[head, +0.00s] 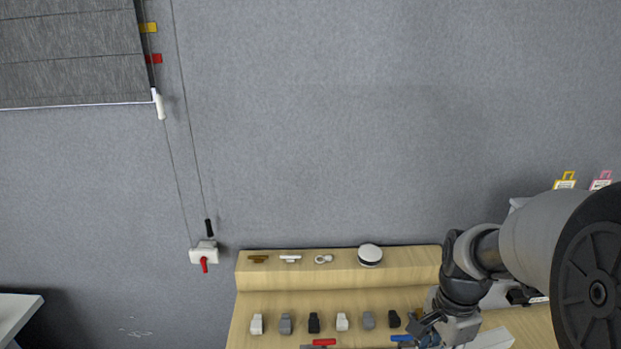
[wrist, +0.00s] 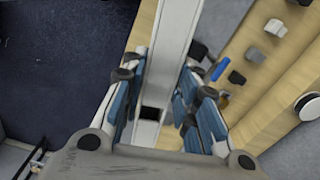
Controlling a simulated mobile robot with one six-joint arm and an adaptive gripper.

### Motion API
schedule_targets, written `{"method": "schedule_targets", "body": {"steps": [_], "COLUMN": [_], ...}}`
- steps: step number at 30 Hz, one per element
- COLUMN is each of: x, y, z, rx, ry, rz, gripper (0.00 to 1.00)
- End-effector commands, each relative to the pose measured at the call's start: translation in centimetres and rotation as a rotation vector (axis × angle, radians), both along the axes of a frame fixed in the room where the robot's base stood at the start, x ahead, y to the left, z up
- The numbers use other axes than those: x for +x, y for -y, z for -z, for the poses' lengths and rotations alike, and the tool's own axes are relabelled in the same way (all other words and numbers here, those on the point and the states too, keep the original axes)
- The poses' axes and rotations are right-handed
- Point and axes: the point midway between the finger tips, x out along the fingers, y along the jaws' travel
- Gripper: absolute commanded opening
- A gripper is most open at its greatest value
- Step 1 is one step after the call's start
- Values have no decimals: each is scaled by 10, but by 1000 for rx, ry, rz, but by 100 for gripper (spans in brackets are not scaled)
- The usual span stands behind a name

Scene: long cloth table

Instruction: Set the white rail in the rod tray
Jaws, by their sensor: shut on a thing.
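The white rail (wrist: 172,45) is a long pale bar in the wrist view, running from the top edge down between the blue-padded fingers. My gripper (wrist: 158,95) is shut on it, one finger on each side. In the head view my gripper (head: 432,330) is at the lower right, over the wooden table, partly hidden by my arm. A white piece (head: 492,339) beside it there may be part of the rail; I cannot tell. I cannot make out the rod tray in either view.
A wooden stepped shelf (head: 300,273) holds a round white-topped object (head: 370,255) and small fittings. Several grey, black and white blocks (head: 314,323) stand in a row below. A red-handled item (head: 320,343) lies at the front. Dark floor (wrist: 60,60) is beside the table.

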Motion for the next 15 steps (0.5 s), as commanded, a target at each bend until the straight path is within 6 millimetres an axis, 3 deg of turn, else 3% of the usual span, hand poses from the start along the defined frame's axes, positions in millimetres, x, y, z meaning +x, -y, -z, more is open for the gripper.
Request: {"method": "schedule_targets", "body": {"steps": [8, 15], "x": [17, 36], "y": [-25, -63], "z": [36, 85], "rx": [1, 2], "ry": [-4, -5], "rz": [-368, -897], "gripper": [0, 0]}}
